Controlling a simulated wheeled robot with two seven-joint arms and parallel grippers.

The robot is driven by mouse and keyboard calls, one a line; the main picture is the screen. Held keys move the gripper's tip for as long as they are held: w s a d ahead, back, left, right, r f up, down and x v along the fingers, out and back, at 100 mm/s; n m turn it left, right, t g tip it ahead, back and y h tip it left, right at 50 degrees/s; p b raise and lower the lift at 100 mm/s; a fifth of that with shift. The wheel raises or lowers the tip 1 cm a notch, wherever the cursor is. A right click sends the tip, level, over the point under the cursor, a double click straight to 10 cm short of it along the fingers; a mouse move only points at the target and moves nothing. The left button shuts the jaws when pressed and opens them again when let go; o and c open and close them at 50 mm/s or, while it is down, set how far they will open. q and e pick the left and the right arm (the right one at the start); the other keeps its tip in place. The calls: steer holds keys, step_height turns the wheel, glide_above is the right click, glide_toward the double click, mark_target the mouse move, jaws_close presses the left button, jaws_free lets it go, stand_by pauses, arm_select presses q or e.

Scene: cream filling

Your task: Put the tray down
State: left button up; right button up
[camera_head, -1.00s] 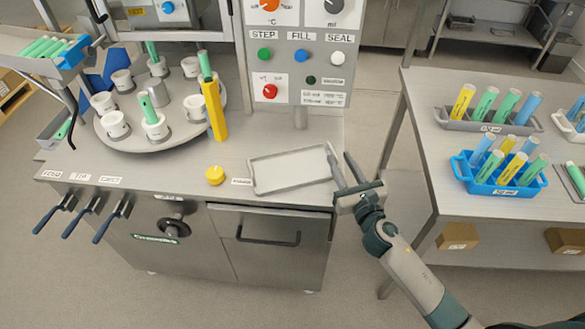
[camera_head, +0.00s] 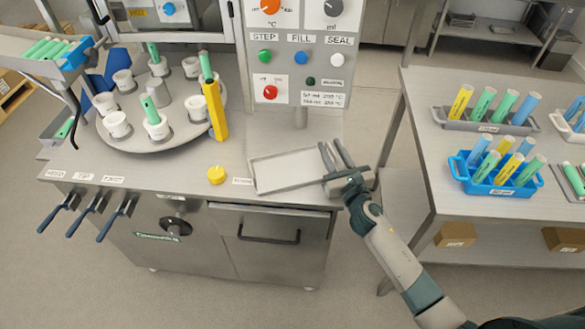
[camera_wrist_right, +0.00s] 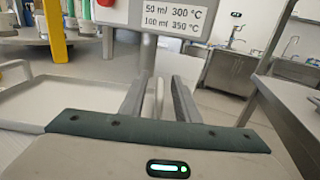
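The shallow light grey tray (camera_head: 284,171) lies flat on the steel worktop near its right end, and it looks empty. Its raised right side shows in the right wrist view as a pale upright handle (camera_wrist_right: 158,98). My right gripper (camera_head: 335,155) is at the tray's right edge with its fingers apart. In the right wrist view the two fingers (camera_wrist_right: 159,101) stand either side of the pale handle, and gaps seem to show beside it. My left gripper is not in view.
A yellow knob (camera_head: 216,175) sits left of the tray. A turntable (camera_head: 165,142) with white cups and tubes is farther left. The control panel's post (camera_head: 300,117) stands behind the tray. A side table (camera_head: 445,150) with tube racks is at the right.

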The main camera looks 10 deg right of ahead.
jaws_close()
steer(key=shift+r, duration=0.15)
steer(key=shift+r, duration=0.75)
step_height(320, 180, up, 2)
steer(key=shift+r+p, duration=0.15)
steer(key=shift+p, duration=0.2)
steer(key=s+d+r+b, duration=0.1)
steer(key=s+d+r, duration=0.6)
steer(key=s, duration=0.1)
steer(key=shift+s+d+b, duration=0.35)
steer(key=shift+d, duration=0.05)
